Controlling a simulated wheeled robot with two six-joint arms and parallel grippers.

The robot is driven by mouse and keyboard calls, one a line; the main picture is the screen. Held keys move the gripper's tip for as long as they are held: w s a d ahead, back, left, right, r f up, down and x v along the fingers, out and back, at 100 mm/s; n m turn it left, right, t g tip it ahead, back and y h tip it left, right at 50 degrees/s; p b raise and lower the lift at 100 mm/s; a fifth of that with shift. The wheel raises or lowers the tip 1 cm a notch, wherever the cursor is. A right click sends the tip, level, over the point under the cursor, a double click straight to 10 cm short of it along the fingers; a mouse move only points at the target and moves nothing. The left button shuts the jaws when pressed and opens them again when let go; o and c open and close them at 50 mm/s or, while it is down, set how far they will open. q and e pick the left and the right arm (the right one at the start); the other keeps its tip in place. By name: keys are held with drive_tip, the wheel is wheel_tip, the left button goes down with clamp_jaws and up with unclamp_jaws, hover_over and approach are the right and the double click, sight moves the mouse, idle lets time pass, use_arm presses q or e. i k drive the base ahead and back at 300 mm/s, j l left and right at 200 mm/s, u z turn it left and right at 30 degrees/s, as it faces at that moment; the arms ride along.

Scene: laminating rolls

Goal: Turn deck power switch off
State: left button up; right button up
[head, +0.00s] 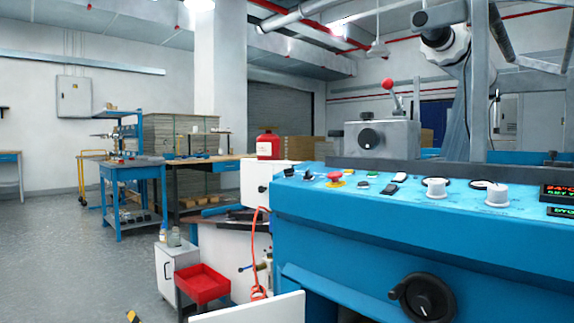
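The deck is a blue machine control panel (330,215) on the right half of the head view. Its sloped top carries small black switches (289,171) at the left end and black rocker switches (390,189) further right. I cannot read their labels, so I cannot tell which is the deck power switch or its position. A red mushroom button on a yellow ring (334,178) sits between these switches. White knobs (436,189) and a lit red and green display (558,191) are further right. Neither of my grippers is in view.
A black handwheel (424,298) sticks out of the panel's front. A grey box with a red-balled lever (381,138) stands behind. Left of the machine are a red bin (203,284), a white cabinet (167,268) and a red hose (257,240). The floor at far left is open.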

sight(288, 172)
drive_tip(key=i+j+z, duration=0.25)
drive_tip(key=z, duration=0.2)
drive_tip(key=i+j+z, duration=0.6)
drive_tip(key=j+z, duration=0.25)
drive_tip(key=l, duration=0.1)
